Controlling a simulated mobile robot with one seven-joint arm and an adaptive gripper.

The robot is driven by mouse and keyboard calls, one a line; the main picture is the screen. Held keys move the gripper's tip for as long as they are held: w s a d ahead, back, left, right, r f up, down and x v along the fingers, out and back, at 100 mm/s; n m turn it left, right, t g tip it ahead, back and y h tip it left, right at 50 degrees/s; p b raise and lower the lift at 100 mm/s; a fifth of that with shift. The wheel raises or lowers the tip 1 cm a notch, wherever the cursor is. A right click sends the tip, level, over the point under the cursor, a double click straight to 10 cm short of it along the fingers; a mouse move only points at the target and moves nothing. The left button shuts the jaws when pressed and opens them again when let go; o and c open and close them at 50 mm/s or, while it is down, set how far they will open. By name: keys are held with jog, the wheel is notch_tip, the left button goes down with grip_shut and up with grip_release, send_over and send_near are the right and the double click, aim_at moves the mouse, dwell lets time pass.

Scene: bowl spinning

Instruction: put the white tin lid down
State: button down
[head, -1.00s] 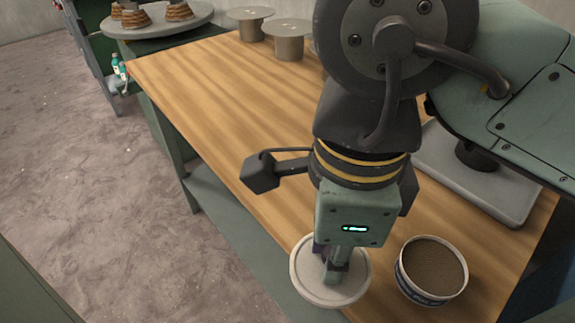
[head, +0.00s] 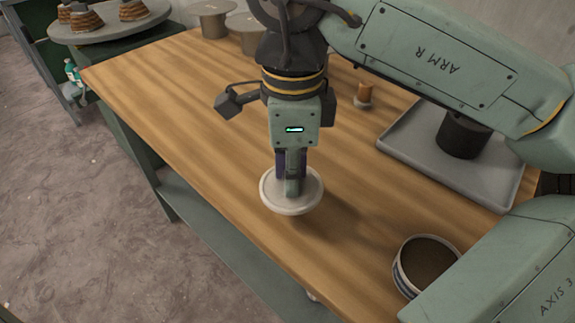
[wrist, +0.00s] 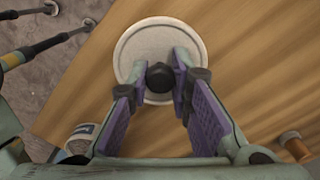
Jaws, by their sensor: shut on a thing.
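The white tin lid (head: 310,203) is a round pale disc with a raised rim. My gripper (head: 293,190) points down over its middle and is shut on its dark knob. In the wrist view the knob (wrist: 160,76) sits between the two purple-padded fingers, with the lid (wrist: 138,42) around it. The lid looks level and seems a little above the wooden table (head: 215,130), with a shadow to its right; the exact gap is hard to tell. The open tin (head: 425,262), white and blue with brown contents, stands at the lower right, partly hidden by my arm.
A grey tray (head: 400,150) lies at the right under my arm. A small orange-brown spool (head: 364,95) stands near it. Grey spools (head: 208,20) stand at the back. A round stand (head: 110,25) with brown stacked pieces is at far left. The table's left half is clear.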

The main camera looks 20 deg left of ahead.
jog(key=shift+w+a+f, duration=0.1)
jog(key=shift+w+a, duration=0.35)
jog(key=shift+w, duration=0.25)
jog(key=shift+w+a, duration=0.4)
jog(key=shift+w, duration=0.25)
jog(key=shift+w+a+f, duration=0.1)
jog(key=shift+f, duration=1.9)
jog(key=c, duration=1.5)
grip_release()
jog(key=shift+o, duration=0.2)
jog(key=shift+r, duration=0.1)
notch_tip(320, 180, up, 12)
jog(key=shift+p, duration=0.45)
